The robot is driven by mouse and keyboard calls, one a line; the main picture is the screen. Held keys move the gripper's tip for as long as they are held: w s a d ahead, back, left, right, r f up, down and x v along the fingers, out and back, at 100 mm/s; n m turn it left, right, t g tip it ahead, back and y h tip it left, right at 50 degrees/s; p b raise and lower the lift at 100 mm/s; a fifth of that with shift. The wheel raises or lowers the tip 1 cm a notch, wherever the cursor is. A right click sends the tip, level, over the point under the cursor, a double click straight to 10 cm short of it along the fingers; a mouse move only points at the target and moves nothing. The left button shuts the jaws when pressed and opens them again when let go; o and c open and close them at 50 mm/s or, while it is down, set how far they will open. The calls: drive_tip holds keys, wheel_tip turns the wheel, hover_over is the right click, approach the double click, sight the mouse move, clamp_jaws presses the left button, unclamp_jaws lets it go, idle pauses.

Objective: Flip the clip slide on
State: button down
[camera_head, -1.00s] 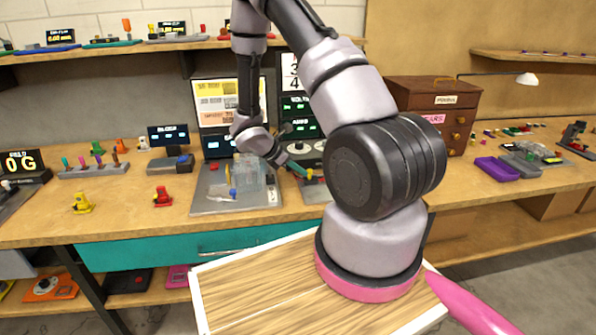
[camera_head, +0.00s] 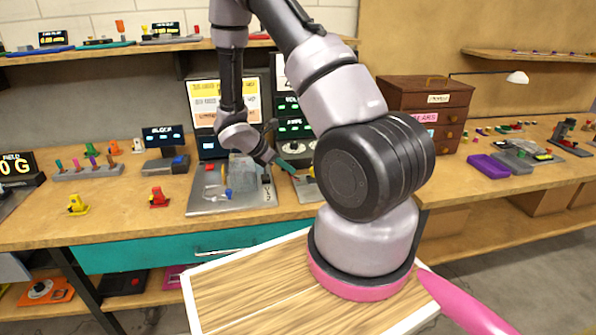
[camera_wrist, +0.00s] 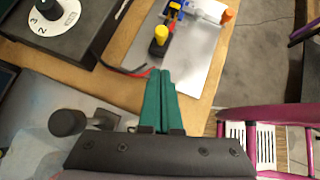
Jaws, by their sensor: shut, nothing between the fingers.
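My gripper (camera_wrist: 160,76) has green fingers pressed together and empty; in the head view its tip (camera_head: 294,171) hangs over the bench, just right of a grey plate (camera_head: 196,200) carrying a clear block. In the wrist view a second grey plate (camera_wrist: 190,72) lies beyond the fingertips. On it stand a yellow-capped black part (camera_wrist: 160,38), a blue part (camera_wrist: 174,10) and an orange-ended part (camera_wrist: 227,16). The fingertips appear near a red wire at this plate's edge; contact cannot be told. I cannot tell which part is the clip slide.
A black box with a numbered dial (camera_wrist: 56,14) is at upper left in the wrist view. A black round knob (camera_wrist: 65,122) stands left of the fingers. A wooden drawer cabinet (camera_head: 424,100) stands at the back right.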

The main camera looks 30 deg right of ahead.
drive_tip(key=v, duration=0.7)
drive_tip(key=shift+a+r, duration=0.15)
